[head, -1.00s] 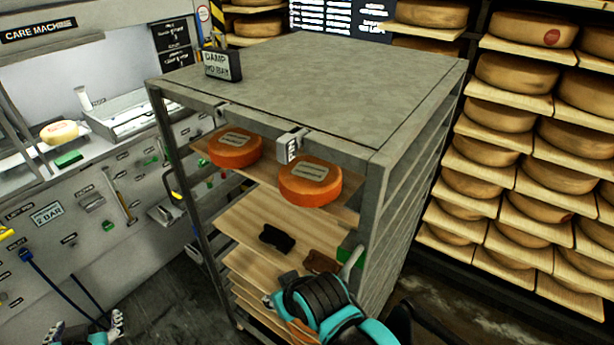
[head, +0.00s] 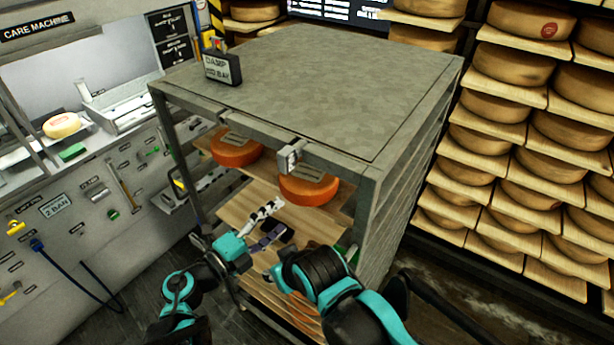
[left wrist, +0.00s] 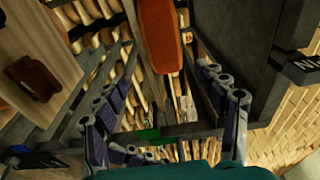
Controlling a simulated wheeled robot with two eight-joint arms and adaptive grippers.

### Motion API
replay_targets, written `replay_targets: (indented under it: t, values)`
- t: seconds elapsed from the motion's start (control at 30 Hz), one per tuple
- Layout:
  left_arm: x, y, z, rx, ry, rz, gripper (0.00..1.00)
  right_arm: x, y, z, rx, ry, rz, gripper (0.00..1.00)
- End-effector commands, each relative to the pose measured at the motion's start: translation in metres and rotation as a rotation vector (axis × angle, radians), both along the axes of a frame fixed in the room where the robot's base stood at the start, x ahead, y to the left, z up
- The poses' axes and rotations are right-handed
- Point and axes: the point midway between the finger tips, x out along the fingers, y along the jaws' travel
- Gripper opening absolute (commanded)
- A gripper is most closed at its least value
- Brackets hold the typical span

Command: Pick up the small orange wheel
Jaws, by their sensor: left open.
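My left gripper (head: 267,226) is open and empty, in front of the rack and below the wheels. In the left wrist view, one orange wheel (left wrist: 161,38) appears edge-on beyond the spread fingers (left wrist: 165,125), apart from them. I cannot tell which wheel this is. My right arm crosses the rack's lower front; its fingers do not show.
The grey rack top (head: 310,90) overhangs the wheels, with a small label block (head: 289,158) on its front edge. A dark object lies on the board below, and a brown one (left wrist: 35,76) shows in the wrist view. Shelves of tan wheels (head: 475,145) stand right.

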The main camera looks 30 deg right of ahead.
Motion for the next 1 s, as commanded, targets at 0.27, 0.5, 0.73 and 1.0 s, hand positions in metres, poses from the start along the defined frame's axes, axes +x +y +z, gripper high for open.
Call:
replay_targets:
  t: [0.27, 0.5, 0.73, 1.0]
  values:
    - [0.011, -0.025, 0.003, -0.002, 0.0, 0.001, 0.72, 0.0, 0.0, -0.001, 0.0, 0.0, 0.0, 0.4]
    - [0.026, -0.058, 0.008, -0.002, 0.001, 0.001, 0.72, 0.0, 0.0, -0.002, 0.0, 0.0, 0.0, 0.4]
    - [0.028, -0.065, 0.008, -0.003, 0.001, 0.004, 0.72, 0.0, 0.0, -0.002, 0.0, 0.0, 0.0, 0.4]
    - [0.028, -0.065, 0.008, -0.003, 0.001, 0.004, 0.14, 0.0, 0.0, -0.002, 0.0, 0.0, 0.0, 0.4]
